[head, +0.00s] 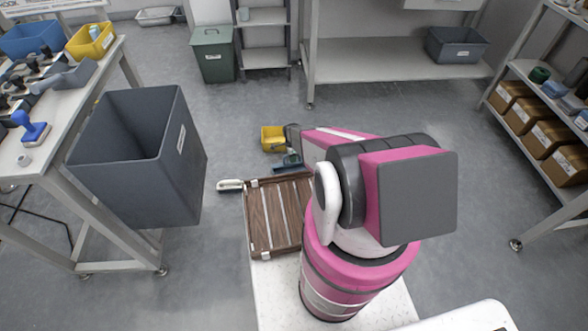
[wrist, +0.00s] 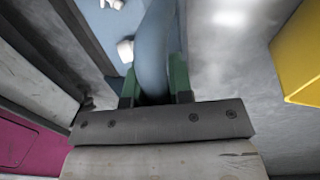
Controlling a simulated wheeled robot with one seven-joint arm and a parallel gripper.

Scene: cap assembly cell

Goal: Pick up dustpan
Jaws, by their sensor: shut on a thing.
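The dustpan shows in the wrist view as a smooth blue curved handle (wrist: 155,45). My gripper (wrist: 155,92) is shut on this handle, with one green finger pad on each side. In the head view a small dark teal shape (head: 288,162), probably part of the dustpan or gripper, shows just beyond the slatted wooden tray. My arm hides much of that spot, so the pan's full shape and whether it touches the floor cannot be told.
A yellow bin (head: 273,139) stands close by on the floor; its wall (wrist: 300,55) fills the wrist view's right edge. The wooden tray (head: 262,252) lies nearby. A large grey bin (head: 185,165) hangs beside the left table (head: 50,170).

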